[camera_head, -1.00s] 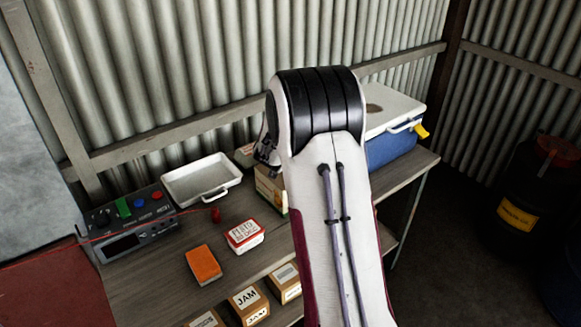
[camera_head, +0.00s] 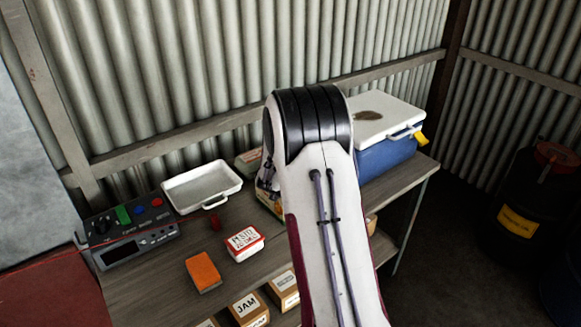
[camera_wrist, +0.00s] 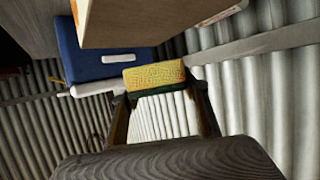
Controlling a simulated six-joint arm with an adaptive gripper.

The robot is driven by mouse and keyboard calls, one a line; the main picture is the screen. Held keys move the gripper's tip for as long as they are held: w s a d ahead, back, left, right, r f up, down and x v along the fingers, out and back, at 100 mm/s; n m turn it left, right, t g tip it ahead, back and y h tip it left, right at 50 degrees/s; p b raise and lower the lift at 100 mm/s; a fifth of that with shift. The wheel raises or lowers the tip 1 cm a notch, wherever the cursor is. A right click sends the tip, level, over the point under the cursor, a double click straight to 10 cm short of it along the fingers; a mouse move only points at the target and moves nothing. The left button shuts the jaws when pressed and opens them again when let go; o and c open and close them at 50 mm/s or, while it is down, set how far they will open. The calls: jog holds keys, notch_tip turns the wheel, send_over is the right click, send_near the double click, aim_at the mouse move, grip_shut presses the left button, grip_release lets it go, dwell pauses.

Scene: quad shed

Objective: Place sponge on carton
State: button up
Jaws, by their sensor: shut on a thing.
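A yellow sponge (camera_wrist: 155,75) with a dark green underside shows in the wrist view. My gripper (camera_wrist: 160,92) is shut on it, with one finger at each end. A light brown carton (camera_wrist: 150,20) fills the top of the wrist view, close to the sponge; I cannot tell whether they touch. In the head view, part of the carton (camera_head: 268,202) shows on the bench, left of my arm. My arm hides the rest of the carton and the sponge there.
A blue cooler (camera_head: 388,155) with a white lid stands at the bench's right end. A white tray (camera_head: 183,202), a control box (camera_head: 125,245), a red-and-white box (camera_head: 244,243) and an orange block (camera_head: 203,272) are on the left. Several jam boxes (camera_head: 250,310) sit below.

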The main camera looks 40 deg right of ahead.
jog(key=shift+f, duration=0.65)
jog(key=shift+f, duration=1.85)
jog(key=o, duration=0.7)
jog(key=shift+f, duration=0.15)
jog(key=shift+r, duration=0.2)
jog(key=shift+v, duration=5.95)
jog(key=shift+s+a+f, duration=0.1)
jog(key=shift+f, duration=0.05)
